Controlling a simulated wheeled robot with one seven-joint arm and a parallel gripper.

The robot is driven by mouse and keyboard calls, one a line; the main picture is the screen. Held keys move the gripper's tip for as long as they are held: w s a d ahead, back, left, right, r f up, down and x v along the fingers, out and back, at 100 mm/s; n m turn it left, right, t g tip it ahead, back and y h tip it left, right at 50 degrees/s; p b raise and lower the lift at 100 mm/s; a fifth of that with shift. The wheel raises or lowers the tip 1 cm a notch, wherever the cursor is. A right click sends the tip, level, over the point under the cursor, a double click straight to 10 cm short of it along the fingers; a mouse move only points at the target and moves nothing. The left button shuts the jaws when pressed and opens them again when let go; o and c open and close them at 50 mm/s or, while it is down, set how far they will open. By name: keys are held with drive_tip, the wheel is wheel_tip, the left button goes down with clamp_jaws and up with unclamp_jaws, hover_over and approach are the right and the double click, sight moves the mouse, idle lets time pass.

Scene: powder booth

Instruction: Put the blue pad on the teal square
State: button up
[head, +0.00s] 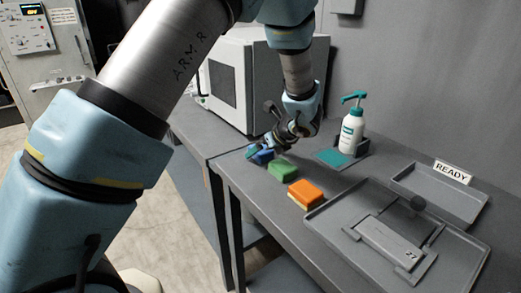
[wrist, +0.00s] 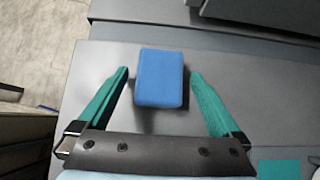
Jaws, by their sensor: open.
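The blue pad (wrist: 159,78) lies on the grey bench, and in the wrist view it is between the two teal fingers of my gripper (wrist: 159,84). The fingers are apart, with a gap on each side of the pad. In the head view the blue pad (head: 261,157) is partly hidden by my gripper (head: 258,150) at the bench's left edge. The teal square (head: 331,157) lies flat on the bench to the right, in front of a white pump bottle. A corner of the teal square (wrist: 279,169) shows at the lower right in the wrist view.
A green pad (head: 285,172) and an orange pad (head: 305,193) lie in a row nearer the camera. The white pump bottle (head: 351,131) stands in a dark holder behind the square. A grey tray (head: 330,223) and a READY tray (head: 470,219) are at the right. A white cabinet (head: 228,72) stands behind.

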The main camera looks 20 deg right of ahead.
drive_tip(key=shift+w+f, duration=0.1)
drive_tip(key=shift+f, duration=0.05)
drive_tip(key=c, duration=1.5)
drive_tip(key=shift+r, duration=0.2)
